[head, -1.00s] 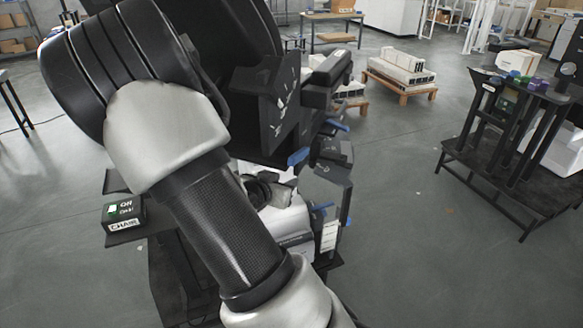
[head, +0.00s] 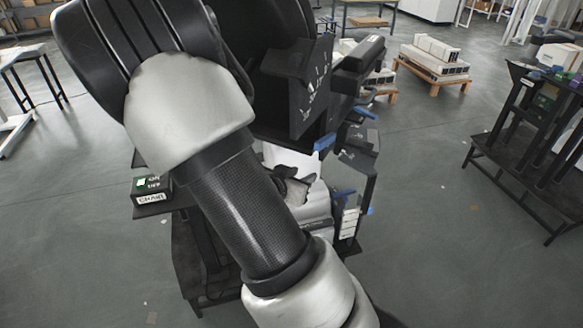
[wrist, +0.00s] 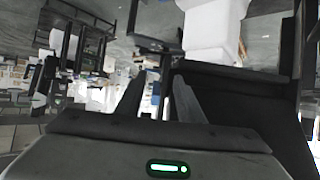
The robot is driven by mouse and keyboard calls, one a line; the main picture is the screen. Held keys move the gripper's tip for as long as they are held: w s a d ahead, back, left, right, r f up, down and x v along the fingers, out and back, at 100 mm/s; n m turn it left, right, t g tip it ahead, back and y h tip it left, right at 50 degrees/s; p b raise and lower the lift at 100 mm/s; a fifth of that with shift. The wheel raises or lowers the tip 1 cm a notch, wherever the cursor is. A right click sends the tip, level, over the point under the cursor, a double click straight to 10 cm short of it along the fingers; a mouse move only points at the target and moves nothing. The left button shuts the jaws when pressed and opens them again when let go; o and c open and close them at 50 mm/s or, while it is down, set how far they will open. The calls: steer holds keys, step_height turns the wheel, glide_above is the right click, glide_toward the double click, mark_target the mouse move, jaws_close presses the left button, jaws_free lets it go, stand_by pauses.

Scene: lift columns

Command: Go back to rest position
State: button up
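My arm fills the left and middle of the head view, with a dark joint, pale grey housings and a carbon tube. I cannot clearly make out my gripper there. In the wrist view my gripper (wrist: 158,84) has its two dark fingers apart. Background shows through the gap between them, and nothing is held. A green light glows on the gripper body below.
A small green-and-black box (head: 152,191) sits on a dark shelf left of my arm. A dark rack (head: 530,125) stands at the right. Pallets with white blocks (head: 435,62) are farther back. A table (head: 35,60) is at far left. Open floor lies between.

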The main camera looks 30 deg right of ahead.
steer(key=w+a+r+n+t+y+p, duration=0.1)
steer(key=w+a+r+y+p, duration=0.15)
steer(key=a, duration=0.25)
steer(key=w+a+r+y+p, duration=0.1)
steer(key=a+r+y, duration=0.1)
steer(key=a+y, duration=0.15)
steer(key=s+a+r+n+y+p, duration=0.35)
steer(key=a+r+n+y, duration=0.2)
steer(key=a+r, duration=0.7)
steer(key=s+r+n+g+p, duration=0.1)
steer(key=s+r+n+p, duration=0.1)
steer(key=s+r, duration=0.4)
steer(key=s+d+r+n+p, duration=0.1)
steer(key=s+r, duration=0.5)
steer(key=s, duration=0.6)
steer(key=shift+r+n+g+h+p, duration=0.35)
steer(key=shift+n+g+p, duration=0.1)
steer(key=shift+n, duration=0.6)
